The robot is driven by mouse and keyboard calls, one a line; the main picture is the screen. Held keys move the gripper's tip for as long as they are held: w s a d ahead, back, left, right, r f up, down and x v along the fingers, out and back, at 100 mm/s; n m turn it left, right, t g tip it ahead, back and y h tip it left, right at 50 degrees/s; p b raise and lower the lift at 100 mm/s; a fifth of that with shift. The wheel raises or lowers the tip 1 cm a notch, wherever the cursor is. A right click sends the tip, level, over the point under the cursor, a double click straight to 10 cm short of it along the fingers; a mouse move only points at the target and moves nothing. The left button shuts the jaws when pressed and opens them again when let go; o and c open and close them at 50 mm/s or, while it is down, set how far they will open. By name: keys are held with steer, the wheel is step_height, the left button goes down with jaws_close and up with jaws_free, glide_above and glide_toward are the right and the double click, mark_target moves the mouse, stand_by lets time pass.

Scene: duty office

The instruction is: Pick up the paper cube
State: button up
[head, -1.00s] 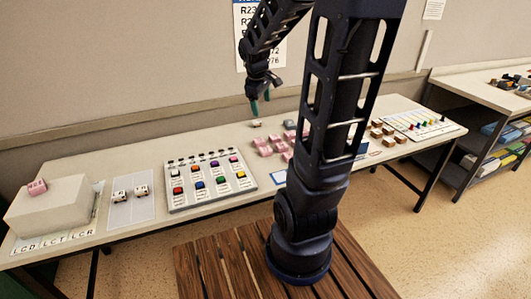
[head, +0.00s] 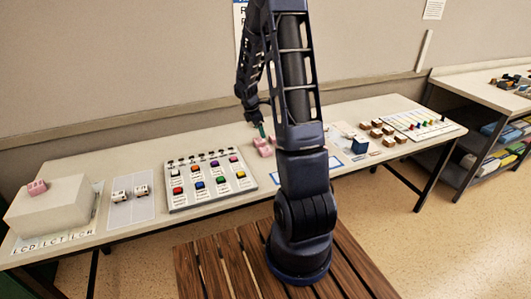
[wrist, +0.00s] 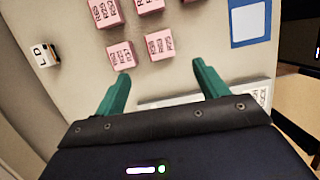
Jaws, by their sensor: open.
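No cube is clearly marked as the paper cube. A white cube with black letters (wrist: 43,55) stands at the left of the wrist view. Several pink lettered cubes, such as one pink cube (wrist: 121,55) and another (wrist: 159,45), lie just beyond my fingertips. In the head view a few pink cubes (head: 264,147) show beside my arm, which hides the others and the white lettered cube. My gripper (wrist: 158,78) is open and empty, its green fingers apart. It also shows low above the table in the head view (head: 262,131).
A button panel (head: 207,199) lies left of the pink cubes. A grey mat (head: 132,212) bears two white cubes; a white block (head: 50,212) carries a pink cube. Brown cubes (head: 376,133) and a blue cube (head: 360,145) are to the right. The wall (head: 120,80) rises behind.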

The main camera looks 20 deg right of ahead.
mark_target(265, 149)
steer(key=shift+x, duration=6)
steer(key=shift+a, duration=0.1)
steer(key=c, duration=1.1)
step_height(265, 149, up, 20)
